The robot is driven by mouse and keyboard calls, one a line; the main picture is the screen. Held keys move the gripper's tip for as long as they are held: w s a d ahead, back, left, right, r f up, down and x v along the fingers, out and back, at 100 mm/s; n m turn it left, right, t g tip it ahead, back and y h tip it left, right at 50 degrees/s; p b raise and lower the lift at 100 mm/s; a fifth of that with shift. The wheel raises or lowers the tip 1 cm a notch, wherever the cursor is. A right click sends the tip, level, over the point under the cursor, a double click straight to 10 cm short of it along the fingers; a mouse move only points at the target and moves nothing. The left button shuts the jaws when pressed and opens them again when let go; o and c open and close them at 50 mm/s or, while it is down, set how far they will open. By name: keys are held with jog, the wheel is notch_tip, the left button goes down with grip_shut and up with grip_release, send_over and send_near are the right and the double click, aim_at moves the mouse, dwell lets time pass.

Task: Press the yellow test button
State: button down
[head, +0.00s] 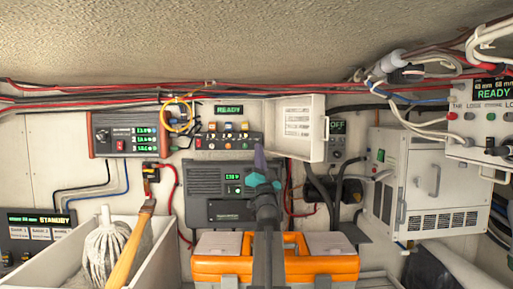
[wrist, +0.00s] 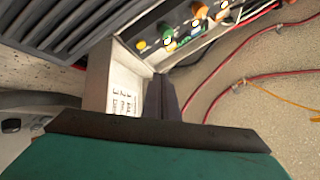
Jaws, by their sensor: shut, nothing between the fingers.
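A dark control panel (head: 228,140) with several small coloured buttons and lamps is on the back wall, under a READY display (head: 229,110). In the wrist view a small round yellow button (wrist: 141,46) sits near the lower left end of the panel, beside green and orange parts. In the head view the individual buttons are too small to tell apart for certain. My gripper (head: 260,156) is shut and empty, just in front of the panel's right end in the head view. In the wrist view its fingers (wrist: 161,98) point toward the panel, apart from the yellow button.
An open white cover (head: 300,125) stands right of the panel and also shows beside my fingers in the wrist view (wrist: 104,78). A grey charger unit (head: 205,180) is below. An orange toolbox (head: 222,265) stands lower. Red cables (head: 130,88) run above.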

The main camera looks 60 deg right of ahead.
jog(key=shift+w+d+b, duration=0.25)
jog(key=shift+w+d, duration=0.4)
jog(key=shift+d, duration=0.25)
jog(key=shift+w+d+b, duration=0.25)
jog(key=shift+w+d, duration=0.4)
jog(key=shift+d, duration=0.25)
jog(key=shift+w+d+b, duration=0.55)
jog(key=shift+d+b, duration=0.05)
jog(key=shift+d, duration=0.05)
dwell(2.1)
jog(key=shift+s+a, duration=0.1)
jog(key=shift+a, duration=0.05)
jog(key=shift+s+a, duration=0.35)
jog(key=shift+a, duration=0.15)
dwell(0.5)
jog(key=shift+s+a, duration=0.75)
jog(key=shift+a, duration=0.3)
jog(key=shift+s+a, duration=0.7)
jog(key=shift+a, duration=0.3)
